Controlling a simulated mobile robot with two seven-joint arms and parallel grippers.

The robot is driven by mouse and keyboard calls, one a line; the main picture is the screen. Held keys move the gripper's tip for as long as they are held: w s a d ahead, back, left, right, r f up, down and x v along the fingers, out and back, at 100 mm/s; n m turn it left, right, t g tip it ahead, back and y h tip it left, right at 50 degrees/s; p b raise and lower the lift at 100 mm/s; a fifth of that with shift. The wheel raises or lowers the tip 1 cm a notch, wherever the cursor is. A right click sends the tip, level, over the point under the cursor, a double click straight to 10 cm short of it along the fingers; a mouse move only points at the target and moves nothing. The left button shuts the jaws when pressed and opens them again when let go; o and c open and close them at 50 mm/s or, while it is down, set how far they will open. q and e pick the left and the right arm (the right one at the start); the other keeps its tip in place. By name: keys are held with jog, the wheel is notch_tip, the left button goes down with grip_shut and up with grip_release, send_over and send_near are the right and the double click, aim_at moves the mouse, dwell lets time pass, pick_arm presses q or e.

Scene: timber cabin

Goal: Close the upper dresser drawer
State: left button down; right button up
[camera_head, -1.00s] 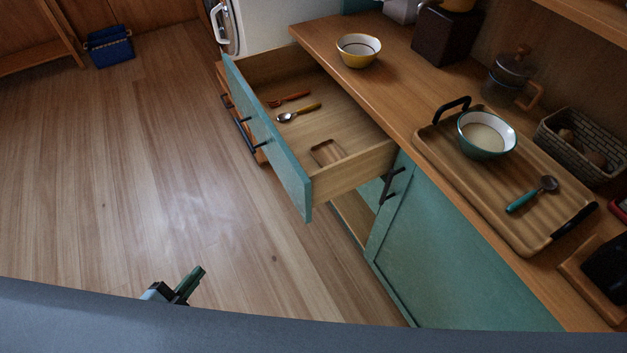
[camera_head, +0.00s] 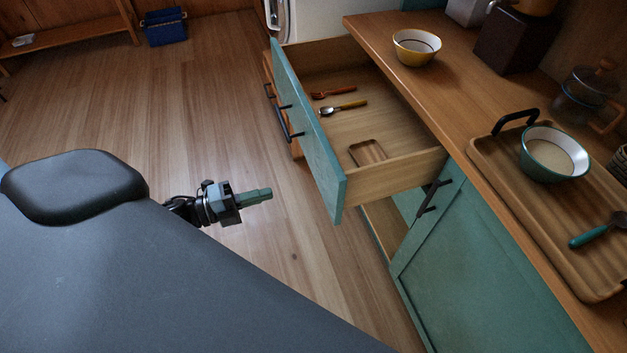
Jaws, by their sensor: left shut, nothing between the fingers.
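The upper dresser drawer (camera_head: 313,131) has a teal front and stands pulled well out from under the wooden counter. My left gripper (camera_head: 268,194) is shut and empty. It is in front of the drawer, to the left of the drawer's near corner, apart from it, pointing right. My right gripper is not in view.
On the counter (camera_head: 441,107) stand a yellow bowl (camera_head: 417,48) and a wooden tray (camera_head: 490,166) with a teal bowl (camera_head: 554,154) and a spoon (camera_head: 597,230). A teal cabinet door (camera_head: 480,265) is below. A blue basket (camera_head: 165,27) sits on the open floor.

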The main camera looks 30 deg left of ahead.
aim_at(325, 178)
pick_arm(q)
jog(key=p+x, duration=0.1)
jog(key=x, duration=1.1)
jog(key=shift+w+d, duration=0.15)
jog(key=shift+d, duration=0.05)
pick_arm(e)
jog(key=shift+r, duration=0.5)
